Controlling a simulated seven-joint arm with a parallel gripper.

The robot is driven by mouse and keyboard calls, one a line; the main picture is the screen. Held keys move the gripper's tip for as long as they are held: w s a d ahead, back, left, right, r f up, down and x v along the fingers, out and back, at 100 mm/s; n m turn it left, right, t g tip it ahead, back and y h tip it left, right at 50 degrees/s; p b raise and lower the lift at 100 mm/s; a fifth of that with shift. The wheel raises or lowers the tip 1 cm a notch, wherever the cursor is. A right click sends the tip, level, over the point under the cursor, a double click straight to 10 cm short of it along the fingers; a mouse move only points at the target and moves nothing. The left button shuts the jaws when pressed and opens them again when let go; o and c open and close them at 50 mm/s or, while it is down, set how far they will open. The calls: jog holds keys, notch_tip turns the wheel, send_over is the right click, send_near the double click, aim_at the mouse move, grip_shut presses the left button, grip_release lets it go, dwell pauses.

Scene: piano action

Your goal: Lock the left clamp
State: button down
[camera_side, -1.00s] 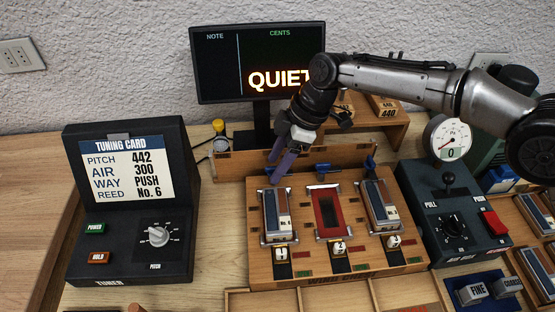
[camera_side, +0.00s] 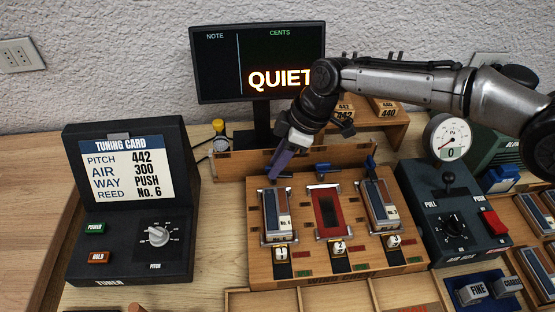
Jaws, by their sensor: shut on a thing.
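The wooden wind chest (camera_side: 300,272) holds three slots in a row. The left slot carries a reed block (camera_side: 276,214), and the left clamp is at its back end, mostly hidden by my gripper. My gripper (camera_side: 272,176) points down there, with its purple fingers shut on the left clamp's handle. The middle clamp (camera_side: 322,168) and the right clamp (camera_side: 370,163) show their blue handles. The middle slot (camera_side: 328,212) is red and empty, and the right slot holds another reed block (camera_side: 379,205).
The display (camera_side: 258,62) behind reads QUIET. The tuner (camera_side: 130,230) with its tuning card stands at left. The blower control box (camera_side: 455,220) and pressure gauge (camera_side: 447,138) stand close at right. A wooden rail (camera_side: 235,166) runs behind the chest.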

jog(key=m, duration=0.2)
jog(key=m+t, duration=0.1)
jog(key=m, duration=0.1)
jog(key=shift+s+a+t+h, duration=0.1)
jog(key=shift+s+t+h, duration=0.1)
jog(key=shift+t+h, duration=0.1)
jog(key=m+t+h, duration=0.1)
jog(key=m, duration=0.3)
jog(key=shift+s+a, duration=0.1)
jog(key=m, duration=0.2)
jog(key=m+t+h, duration=0.1)
jog(key=m, duration=0.1)
jog(key=shift+a+h, duration=0.15)
jog(key=shift+h, duration=0.15)
jog(key=shift+a+m+h, duration=0.1)
jog(key=shift+m+h, duration=0.6)
jog(key=shift+m, duration=1.2)
jog(key=c, duration=0.7)
grip_release()
jog(key=shift+s, duration=0.1)
